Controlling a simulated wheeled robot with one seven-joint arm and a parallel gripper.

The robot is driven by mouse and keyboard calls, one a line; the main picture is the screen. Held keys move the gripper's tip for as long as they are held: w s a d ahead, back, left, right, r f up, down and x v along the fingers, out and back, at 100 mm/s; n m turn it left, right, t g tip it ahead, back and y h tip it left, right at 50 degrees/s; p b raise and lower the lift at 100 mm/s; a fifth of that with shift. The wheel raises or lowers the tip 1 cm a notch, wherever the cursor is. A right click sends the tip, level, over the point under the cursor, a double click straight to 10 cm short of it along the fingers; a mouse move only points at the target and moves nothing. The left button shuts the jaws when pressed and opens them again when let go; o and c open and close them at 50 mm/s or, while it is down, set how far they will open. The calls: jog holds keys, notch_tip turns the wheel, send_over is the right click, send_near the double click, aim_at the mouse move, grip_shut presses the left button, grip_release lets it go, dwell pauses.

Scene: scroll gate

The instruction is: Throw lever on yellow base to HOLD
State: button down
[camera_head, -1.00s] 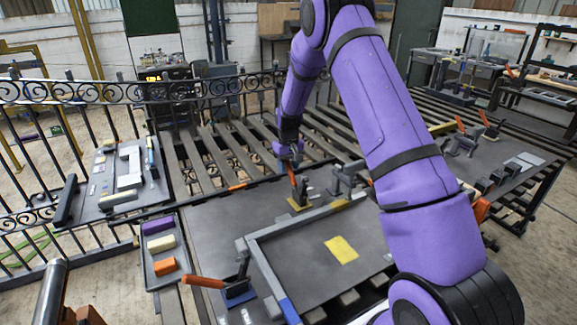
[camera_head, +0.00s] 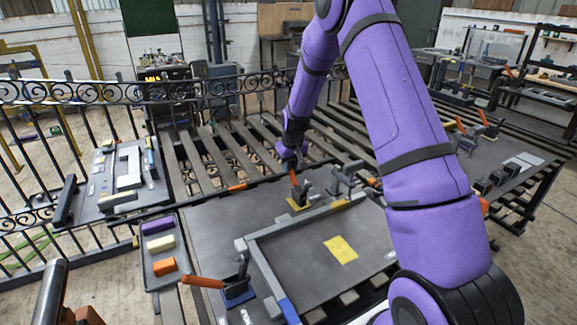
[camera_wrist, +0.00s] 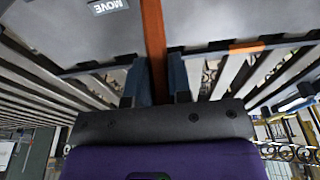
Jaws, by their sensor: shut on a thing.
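The lever on the yellow base (camera_head: 298,205) stands on the grey table, near its far edge. Its orange handle (camera_head: 294,184) points up, close to upright. My gripper (camera_head: 292,166) is at the top of this handle, with its jaws shut on it. In the wrist view the orange handle (camera_wrist: 153,45) runs between the two blue-grey fingers (camera_wrist: 157,80). A label reading MOVE (camera_wrist: 108,6) shows at the top of the wrist view. No HOLD label can be read in these frames.
A lever on a blue base (camera_head: 238,294), with an orange handle (camera_head: 204,283), is at the front left. A grey clamp (camera_head: 345,178) stands close to the right of the yellow base. A tray (camera_head: 150,283) with coloured blocks lies left. A yellow square (camera_head: 341,249) lies on the table.

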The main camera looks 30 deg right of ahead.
aim_at(293, 173)
jog(key=s+t, duration=0.1)
jog(key=s+r+t, duration=0.1)
jog(key=shift+s+d+t, duration=0.1)
jog(key=shift+s+t, duration=0.05)
jog(key=shift+t, duration=0.15)
jog(key=shift+s+r+t, duration=0.2)
jog(key=shift+s+t, duration=1.55)
jog(key=shift+t, duration=0.35)
jog(key=c, duration=1)
grip_release()
jog(key=shift+c, duration=0.2)
jog(key=v, duration=1)
jog(key=shift+s+r, duration=0.2)
jog(key=shift+s, duration=0.15)
